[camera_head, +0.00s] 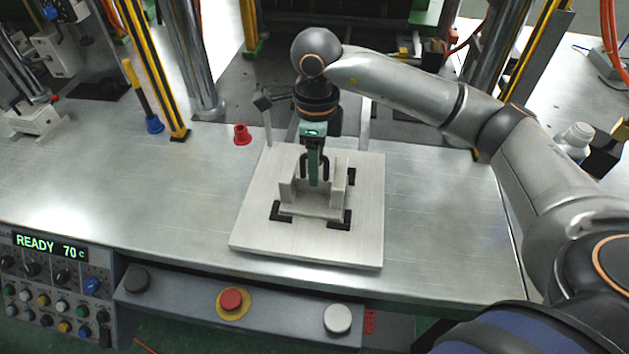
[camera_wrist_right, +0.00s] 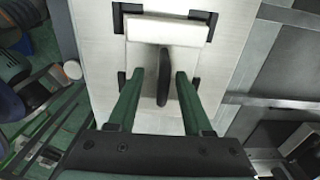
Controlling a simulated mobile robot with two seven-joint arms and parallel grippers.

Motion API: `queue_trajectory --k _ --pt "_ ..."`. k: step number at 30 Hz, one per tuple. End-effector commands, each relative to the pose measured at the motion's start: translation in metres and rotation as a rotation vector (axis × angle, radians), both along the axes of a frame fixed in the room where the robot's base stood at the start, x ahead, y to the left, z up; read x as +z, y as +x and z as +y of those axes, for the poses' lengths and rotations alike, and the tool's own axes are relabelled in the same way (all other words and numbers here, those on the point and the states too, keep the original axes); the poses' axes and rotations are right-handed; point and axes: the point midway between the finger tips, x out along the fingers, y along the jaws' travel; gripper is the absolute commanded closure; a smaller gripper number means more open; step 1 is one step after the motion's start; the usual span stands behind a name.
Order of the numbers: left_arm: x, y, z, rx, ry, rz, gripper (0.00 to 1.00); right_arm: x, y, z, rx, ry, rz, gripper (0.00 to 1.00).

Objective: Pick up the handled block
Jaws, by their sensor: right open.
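The handled block (camera_head: 316,209) is pale grey and sits on a light square plate (camera_head: 248,240), among black corner brackets. It also shows in the right wrist view (camera_wrist_right: 166,30). Its black handle (camera_wrist_right: 163,88) stands up from the block; in the head view it is partly hidden behind green fingers. My right gripper (camera_head: 314,180) points down over the block. In the right wrist view its green fingers (camera_wrist_right: 160,76) are open, one on each side of the handle, with gaps showing on both sides. My left gripper is out of view.
Metal posts and yellow bars (camera_head: 157,75) rise behind the plate. A red cup-like piece (camera_head: 242,135) stands at its back left. A control panel (camera_head: 55,285) and a front strip with a red button (camera_head: 231,299) lie in front. The steel table (camera_head: 150,190) is clear left of the plate.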

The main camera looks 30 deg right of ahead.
Motion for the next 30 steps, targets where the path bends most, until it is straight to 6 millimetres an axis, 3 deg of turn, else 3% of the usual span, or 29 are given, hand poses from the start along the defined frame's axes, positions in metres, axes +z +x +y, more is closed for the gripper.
queue_trajectory --k 9,18,30 --pt "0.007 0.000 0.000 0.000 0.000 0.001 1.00 -0.044 0.003 0.001 0.000 0.000 0.004 0.50" --pt "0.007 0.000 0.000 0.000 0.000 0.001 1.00 -0.048 0.004 0.001 0.001 0.001 0.000 0.50" --pt "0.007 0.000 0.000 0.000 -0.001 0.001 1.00 -0.048 0.004 0.001 0.001 0.001 0.000 0.95"
